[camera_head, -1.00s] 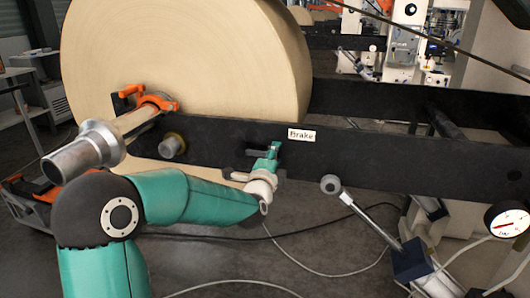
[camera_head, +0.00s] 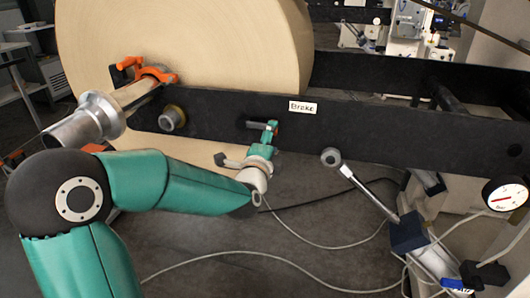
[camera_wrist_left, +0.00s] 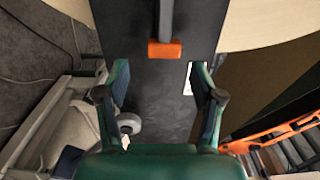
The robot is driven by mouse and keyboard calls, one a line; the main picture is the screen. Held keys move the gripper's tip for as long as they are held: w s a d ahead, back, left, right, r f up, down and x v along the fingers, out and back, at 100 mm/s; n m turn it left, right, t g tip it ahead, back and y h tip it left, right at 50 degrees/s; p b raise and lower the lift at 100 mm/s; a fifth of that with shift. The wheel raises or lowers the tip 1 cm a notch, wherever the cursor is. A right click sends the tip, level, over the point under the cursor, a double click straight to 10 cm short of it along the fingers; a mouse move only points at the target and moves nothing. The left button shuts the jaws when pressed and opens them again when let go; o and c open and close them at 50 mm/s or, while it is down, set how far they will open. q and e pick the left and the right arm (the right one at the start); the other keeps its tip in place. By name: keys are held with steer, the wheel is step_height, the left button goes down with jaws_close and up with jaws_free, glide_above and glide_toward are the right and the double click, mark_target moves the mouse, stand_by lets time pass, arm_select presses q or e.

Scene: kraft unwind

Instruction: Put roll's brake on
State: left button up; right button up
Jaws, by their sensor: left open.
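The large tan kraft roll (camera_head: 190,60) is mounted behind a black beam (camera_head: 400,125) of the unwind stand. A small white "Brake" label (camera_head: 303,108) is on the beam. My left gripper (camera_head: 270,128) is in front of the beam, just left of and below the label. A short dark lever (camera_head: 259,125) shows beside its fingers. In the left wrist view the lever is a grey bar with an orange end (camera_wrist_left: 165,50), ahead of the open gripper (camera_wrist_left: 160,75) and between its fingers in the picture. I cannot tell whether they touch. The label shows beside one finger.
An orange clamp (camera_head: 150,75) and metal shaft end (camera_head: 85,120) stick out at left, near my arm. A round-ended lever (camera_head: 331,157) rises at right from a dark blue block (camera_head: 408,232), near a pressure gauge (camera_head: 505,194). Cables lie across the floor.

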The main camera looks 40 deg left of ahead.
arm_select(q)
steer(key=v, duration=0.6)
steer(key=shift+s+d, duration=0.2)
steer(key=shift+s, duration=0.1)
steer(key=shift+f, duration=0.15)
steer(key=w+d+f+m+g+h, duration=0.15)
steer(key=d+f, duration=0.25)
steer(key=f, duration=0.4)
steer(key=w+d+f+m+g+h, duration=0.1)
steer(key=w+d+f+h, duration=0.2)
steer(key=f, duration=0.6)
steer(key=s+d+f+n+g+h, duration=0.1)
steer(key=s+d+f+g+h, duration=0.2)
steer(key=d+f, duration=0.6)
steer(key=s+d+f+n+g+h, duration=0.2)
steer(key=s+d+f+g, duration=0.15)
steer(key=f, duration=0.85)
steer(key=s+d+f+n+g+h, duration=0.25)
steer(key=s+d+f+n, duration=0.2)
steer(key=s+n, duration=0.25)
steer(key=s+d+f+n+g+h, duration=0.1)
steer(key=s+d+f+n+g, duration=0.35)
steer(key=s+n, duration=0.2)
step_height(320, 180, up, 17)
steer(key=t+p, duration=0.1)
steer(key=p, duration=1.5)
steer(key=shift+d+r+p, duration=0.15)
steer(key=shift+d+p, duration=0.1)
steer(key=shift+p, duration=0.05)
